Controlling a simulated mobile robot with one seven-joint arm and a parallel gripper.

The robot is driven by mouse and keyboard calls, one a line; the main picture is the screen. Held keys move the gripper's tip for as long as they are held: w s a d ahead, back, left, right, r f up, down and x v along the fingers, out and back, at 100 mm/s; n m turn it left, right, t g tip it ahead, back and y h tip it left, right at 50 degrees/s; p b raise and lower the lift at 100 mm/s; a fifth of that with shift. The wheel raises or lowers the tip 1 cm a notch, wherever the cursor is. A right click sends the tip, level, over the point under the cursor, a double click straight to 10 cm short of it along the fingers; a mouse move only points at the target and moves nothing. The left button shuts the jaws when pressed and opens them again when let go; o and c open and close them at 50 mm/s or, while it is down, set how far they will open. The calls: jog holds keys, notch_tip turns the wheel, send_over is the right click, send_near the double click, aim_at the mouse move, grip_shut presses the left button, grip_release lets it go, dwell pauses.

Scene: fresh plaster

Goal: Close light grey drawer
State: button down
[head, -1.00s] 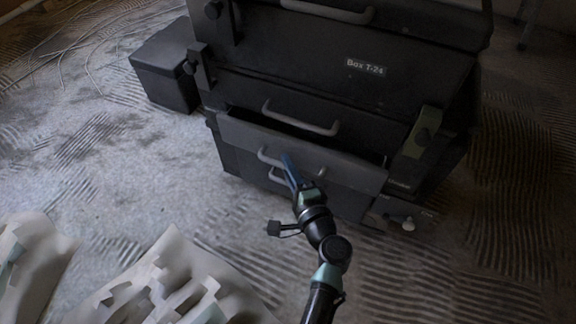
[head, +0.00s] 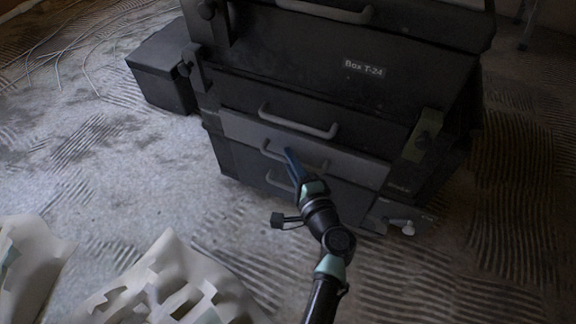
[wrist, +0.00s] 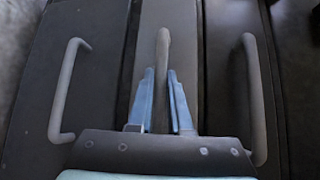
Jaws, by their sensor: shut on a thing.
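The light grey drawer (head: 352,169) is the paler front in the black cabinet, below a darker drawer (head: 240,98). In the head view its front looks flush or nearly flush, with no open gap showing above it. My gripper (head: 289,153) is at this front. In the wrist view the drawer front (wrist: 183,35) is the lighter middle strip. Its upright bar handle (wrist: 162,52) lies between the two blue fingers of my gripper (wrist: 161,78), which are shut on it. The gripper partly hides the handle in the head view.
Other handles (wrist: 66,90) and (wrist: 256,95) flank the held one in the wrist view. A dark box (head: 160,80) stands left of the cabinet. Crumpled pale sheets (head: 165,275) lie on the floor at lower left. Bare ridged floor lies right.

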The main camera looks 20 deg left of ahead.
jog(key=shift+w, duration=0.85)
jog(key=c, duration=0.9)
grip_release()
jog(key=shift+d, duration=0.1)
jog(key=shift+o, duration=0.3)
jog(key=shift+r, duration=0.1)
jog(key=shift+s+r, duration=0.1)
jog(key=p+v, duration=0.5)
jog(key=v, duration=0.8)
jog(key=shift+f+p, duration=0.25)
jog(key=shift+p, duration=0.15)
